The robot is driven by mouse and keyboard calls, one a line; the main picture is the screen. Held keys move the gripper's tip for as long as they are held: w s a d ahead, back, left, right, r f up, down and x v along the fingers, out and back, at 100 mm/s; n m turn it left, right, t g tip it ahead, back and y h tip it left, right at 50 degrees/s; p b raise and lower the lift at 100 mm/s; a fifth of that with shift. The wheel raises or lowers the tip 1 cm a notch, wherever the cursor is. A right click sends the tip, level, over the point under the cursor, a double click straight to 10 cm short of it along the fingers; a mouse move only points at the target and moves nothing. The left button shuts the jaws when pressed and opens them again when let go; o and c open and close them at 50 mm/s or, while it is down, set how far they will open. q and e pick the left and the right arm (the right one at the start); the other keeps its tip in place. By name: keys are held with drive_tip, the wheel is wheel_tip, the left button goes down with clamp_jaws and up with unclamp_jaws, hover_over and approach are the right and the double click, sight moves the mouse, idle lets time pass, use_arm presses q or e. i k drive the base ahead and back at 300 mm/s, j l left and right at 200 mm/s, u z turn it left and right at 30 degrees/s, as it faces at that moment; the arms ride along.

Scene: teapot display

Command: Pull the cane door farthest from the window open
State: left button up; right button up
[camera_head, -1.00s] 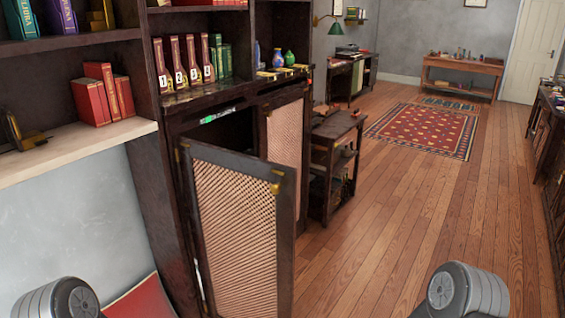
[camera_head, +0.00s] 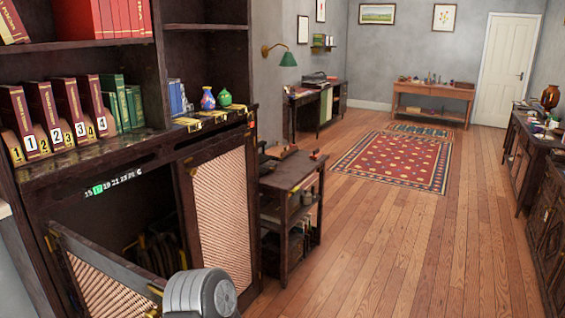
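A dark wooden cabinet has two cane doors. The nearer cane door (camera_head: 100,288) is swung open at the lower left, and the cabinet's dark inside shows behind it, with a lit number strip (camera_head: 113,184) under the top. The farther cane door (camera_head: 222,215) looks shut in its frame. A grey rounded part of my arm shows at the bottom, in front of the open door's free edge. Neither gripper's fingers are in view. No window is in view.
A small dark side table (camera_head: 290,185) stands just past the cabinet. A red patterned rug (camera_head: 395,160) lies beyond it. Dark cabinets (camera_head: 535,160) line the right side. The wooden floor in the middle is clear.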

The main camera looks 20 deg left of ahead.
sight(217, 185)
drive_tip(key=i+l+u, duration=0.2)
drive_tip(key=i, duration=0.3)
drive_tip(key=i+l+u, duration=0.2)
drive_tip(key=i, duration=0.35)
drive_tip(key=i+l+u, duration=0.2)
drive_tip(key=i, duration=0.3)
drive_tip(key=i+l+u, duration=0.9)
drive_tip(key=l, duration=0.1)
